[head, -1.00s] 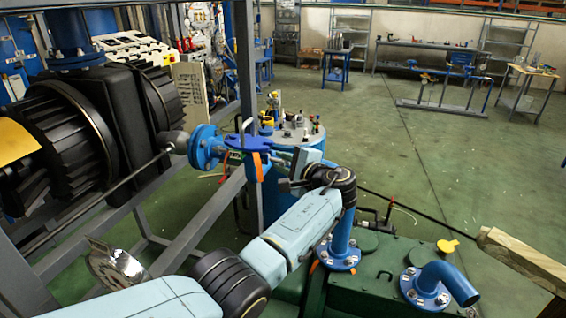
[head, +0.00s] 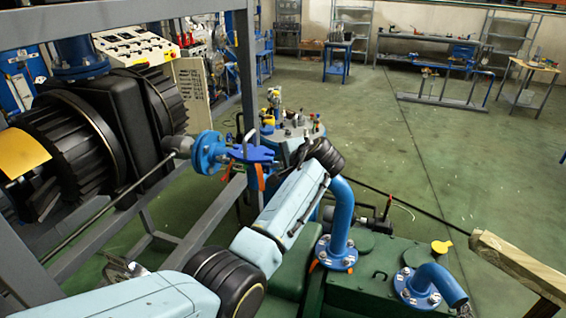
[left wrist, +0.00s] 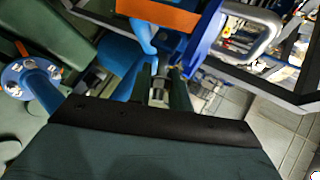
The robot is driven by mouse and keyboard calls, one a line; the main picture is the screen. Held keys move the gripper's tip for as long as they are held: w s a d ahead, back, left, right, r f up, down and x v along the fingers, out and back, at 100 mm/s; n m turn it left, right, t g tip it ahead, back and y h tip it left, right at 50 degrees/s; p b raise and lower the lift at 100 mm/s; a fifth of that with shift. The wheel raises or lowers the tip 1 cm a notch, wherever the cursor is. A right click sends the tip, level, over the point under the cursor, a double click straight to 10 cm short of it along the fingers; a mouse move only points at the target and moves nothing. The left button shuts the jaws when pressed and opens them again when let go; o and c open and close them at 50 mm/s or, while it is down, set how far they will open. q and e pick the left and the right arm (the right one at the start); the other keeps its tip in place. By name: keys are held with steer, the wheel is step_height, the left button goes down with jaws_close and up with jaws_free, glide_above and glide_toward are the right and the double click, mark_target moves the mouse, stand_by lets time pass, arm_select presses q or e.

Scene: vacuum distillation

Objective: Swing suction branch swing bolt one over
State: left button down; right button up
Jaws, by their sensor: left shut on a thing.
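The suction branch ends in a blue round flange (head: 208,152) beside the black finned machine. A blue clamp bracket (head: 252,153) with an orange strip (head: 261,179) sits just right of it. In the left wrist view the orange part (left wrist: 158,18) and the blue bracket (left wrist: 205,40) are close ahead. My left gripper (left wrist: 162,84) is shut on a small metal swing bolt, whose nut (left wrist: 158,97) shows between the dark fingers. In the head view my own forearm and wrist hide the fingers and the bolt. My right gripper is out of view.
A grey frame post (head: 246,80) stands just behind the bracket. A blue elbow pipe (head: 341,215) rises from the green tank (head: 370,285) at the right. A wooden beam (head: 520,265) lies at the far right.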

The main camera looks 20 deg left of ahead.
arm_select(q)
steer(key=shift+a+r+h, duration=0.1)
steer(key=shift+r+h, duration=0.15)
steer(key=shift+h, duration=0.25)
steer(key=c, duration=1.6)
jaws_free()
steer(key=shift+o, duration=0.2)
steer(key=shift+f, duration=0.15)
